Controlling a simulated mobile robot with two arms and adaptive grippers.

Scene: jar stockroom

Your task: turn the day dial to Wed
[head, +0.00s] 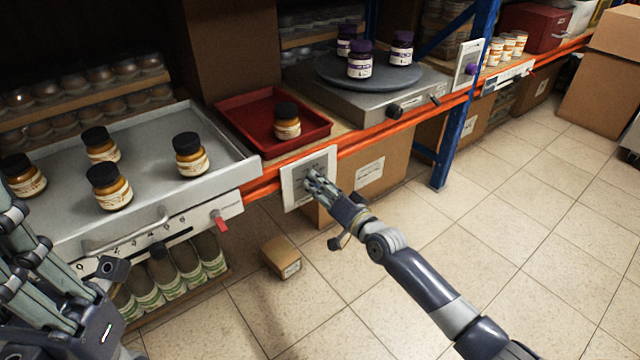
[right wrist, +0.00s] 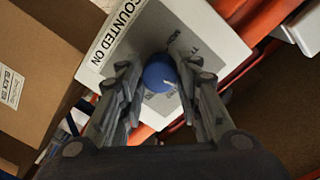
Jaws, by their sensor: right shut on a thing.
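The day dial is a round blue knob (right wrist: 160,74) on a pale panel labelled "COUNTED ON" (right wrist: 125,25). A short white pointer mark shows on the knob, toward the lower right in the right wrist view. Small day letters around it are too small and partly covered to read surely. In the head view the panel (head: 290,190) hangs on the orange shelf edge, and my right gripper (head: 313,180) covers the knob. My right gripper (right wrist: 160,82) has its two fingers closed on either side of the knob. My left gripper (head: 12,248) is at the lower left, fingers apart and empty.
A metal tray (head: 225,152) with several amber jars is at the left, above a lever scale with a red tab (head: 219,220). A red tray (head: 250,108) holds one jar. A turntable (head: 335,75) bears purple-lidded jars. A small carton (head: 281,257) lies on the floor.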

